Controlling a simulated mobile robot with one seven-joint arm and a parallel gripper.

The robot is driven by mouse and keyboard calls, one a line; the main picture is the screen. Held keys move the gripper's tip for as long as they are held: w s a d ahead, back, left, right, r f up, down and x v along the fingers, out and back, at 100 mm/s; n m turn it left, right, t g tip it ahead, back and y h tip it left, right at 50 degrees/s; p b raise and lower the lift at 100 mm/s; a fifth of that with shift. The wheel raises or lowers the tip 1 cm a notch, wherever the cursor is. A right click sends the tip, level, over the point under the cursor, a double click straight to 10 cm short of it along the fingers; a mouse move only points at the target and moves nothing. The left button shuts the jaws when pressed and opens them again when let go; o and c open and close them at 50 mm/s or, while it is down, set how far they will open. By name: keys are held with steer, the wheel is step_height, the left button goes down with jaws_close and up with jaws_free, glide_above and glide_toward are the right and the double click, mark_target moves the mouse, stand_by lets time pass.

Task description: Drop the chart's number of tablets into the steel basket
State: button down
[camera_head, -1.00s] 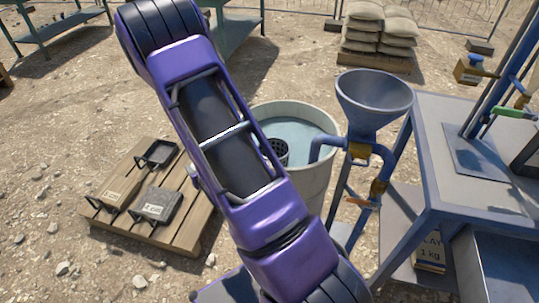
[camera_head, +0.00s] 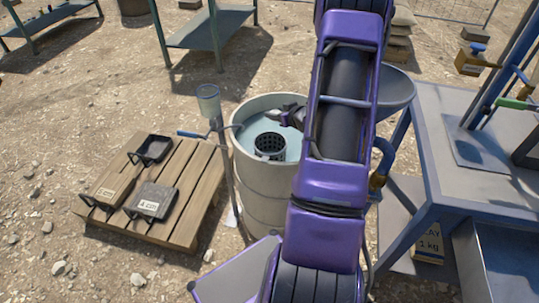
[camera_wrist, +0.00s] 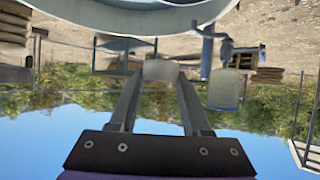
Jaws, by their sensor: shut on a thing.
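The dark perforated basket (camera_head: 270,146) sits in the water of the pale round tank (camera_head: 262,195). My gripper (camera_head: 290,112) is over the tank, just behind and to the right of the basket; my arm covers the tank's right side. In the wrist view my gripper (camera_wrist: 160,78) is shut on a small pale tablet (camera_wrist: 160,69) at its fingertips. The tank's rim also shows at the top of that view (camera_wrist: 125,27). I cannot make out a chart in any view.
A post with a pale cup (camera_head: 208,98) and a blue handle stands left of the tank. A funnel (camera_head: 397,88) and a steel table (camera_head: 470,180) are on the right.

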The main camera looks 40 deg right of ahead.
step_height(320, 180, down, 6)
steer(key=b, duration=0.4)
steer(key=shift+r, duration=0.1)
steer(key=shift+c, duration=1.4)
jaws_free()
steer(key=p+v, duration=0.2)
steer(key=v, duration=1.5)
steer(key=shift+s, duration=0.15)
steer(key=shift+r, duration=0.1)
